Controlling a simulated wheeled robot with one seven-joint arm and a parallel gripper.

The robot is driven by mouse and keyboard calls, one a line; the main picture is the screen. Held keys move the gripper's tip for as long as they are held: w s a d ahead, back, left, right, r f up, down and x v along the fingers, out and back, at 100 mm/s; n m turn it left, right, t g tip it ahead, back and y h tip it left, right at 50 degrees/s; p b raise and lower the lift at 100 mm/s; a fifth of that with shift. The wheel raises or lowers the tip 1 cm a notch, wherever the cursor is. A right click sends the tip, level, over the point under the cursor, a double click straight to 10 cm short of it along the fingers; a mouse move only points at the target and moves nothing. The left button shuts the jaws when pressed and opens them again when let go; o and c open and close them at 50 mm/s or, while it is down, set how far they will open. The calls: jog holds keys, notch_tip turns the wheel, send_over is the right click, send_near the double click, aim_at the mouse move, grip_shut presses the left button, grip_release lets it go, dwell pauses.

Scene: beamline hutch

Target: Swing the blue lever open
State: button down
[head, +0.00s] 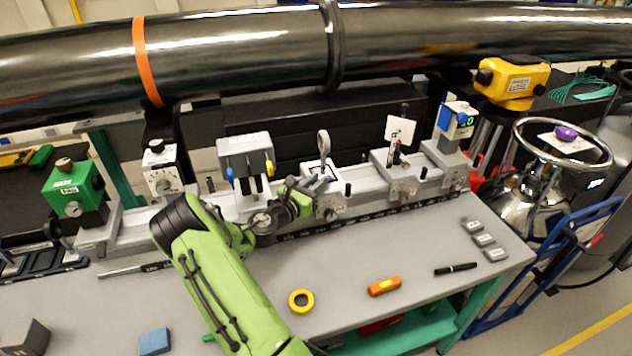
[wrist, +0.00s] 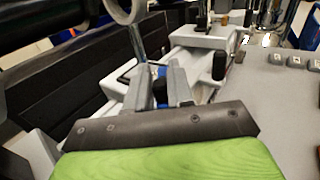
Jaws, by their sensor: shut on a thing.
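My gripper (head: 318,183) reaches over the rail from the front, its fingertips beside the post of a ring-shaped mount (head: 323,142). In the wrist view my gripper's grey fingers (wrist: 161,90) are closed on a narrow blue piece with a dark part, which looks like the blue lever (wrist: 161,71). Most of the lever is hidden between the fingers, and in the head view the gripper covers it. Its exact angle cannot be told.
Left of my gripper stands a grey block (head: 244,152) with a blue and a yellow tip. A white card (head: 399,130) stands further right on the rail. The black pipe (head: 240,50) runs behind. The bench front holds yellow tape (head: 301,293) and an orange tool (head: 384,286).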

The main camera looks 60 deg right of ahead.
jog(key=shift+r, duration=0.1)
jog(key=c, duration=1.1)
grip_release()
